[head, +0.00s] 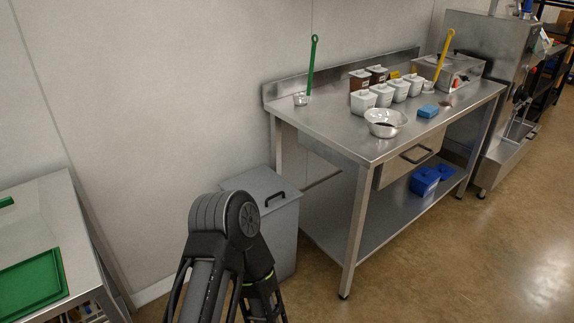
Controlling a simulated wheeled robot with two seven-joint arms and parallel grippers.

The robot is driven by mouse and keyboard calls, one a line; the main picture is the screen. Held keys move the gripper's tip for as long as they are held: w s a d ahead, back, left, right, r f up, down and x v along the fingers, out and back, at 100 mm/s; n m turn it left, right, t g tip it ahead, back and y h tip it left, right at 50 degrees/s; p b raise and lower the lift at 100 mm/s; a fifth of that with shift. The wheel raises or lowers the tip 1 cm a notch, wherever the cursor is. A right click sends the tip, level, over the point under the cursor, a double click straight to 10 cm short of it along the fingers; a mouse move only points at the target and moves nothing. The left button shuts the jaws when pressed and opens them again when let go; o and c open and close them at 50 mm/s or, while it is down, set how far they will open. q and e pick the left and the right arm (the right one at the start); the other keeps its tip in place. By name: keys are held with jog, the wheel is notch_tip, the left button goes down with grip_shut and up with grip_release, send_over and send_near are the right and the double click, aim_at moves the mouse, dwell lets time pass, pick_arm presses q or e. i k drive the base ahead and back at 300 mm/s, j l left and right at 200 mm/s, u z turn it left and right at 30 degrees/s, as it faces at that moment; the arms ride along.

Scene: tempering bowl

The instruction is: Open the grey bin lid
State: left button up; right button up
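The grey bin (285,238) stands on the floor against the wall, left of the steel table. Its grey lid (247,181) lies flat on top and looks closed, with a dark handle (275,198) near its right front part. One of my arms rises from the bottom edge in front of the bin and bends back down, hiding the bin's left and lower front. The arm's bend is close to the lid in the picture; whether it touches I cannot tell. Neither gripper's fingers show in the head view.
The steel table (322,122) right of the bin holds white containers, a metal bowl (385,122) and a blue sponge (428,111). Its front leg (355,232) stands near the bin. A counter with a green tray (32,283) is at left. Floor is clear at right.

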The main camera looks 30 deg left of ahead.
aim_at(270, 191)
jog(key=i+u, duration=0.75)
jog(key=i, duration=0.15)
jog(key=i+l+u, duration=0.35)
jog(key=i+u, duration=0.45)
jog(key=i+l+u, duration=0.2)
jog(key=i+u, duration=0.3)
jog(key=k, duration=0.1)
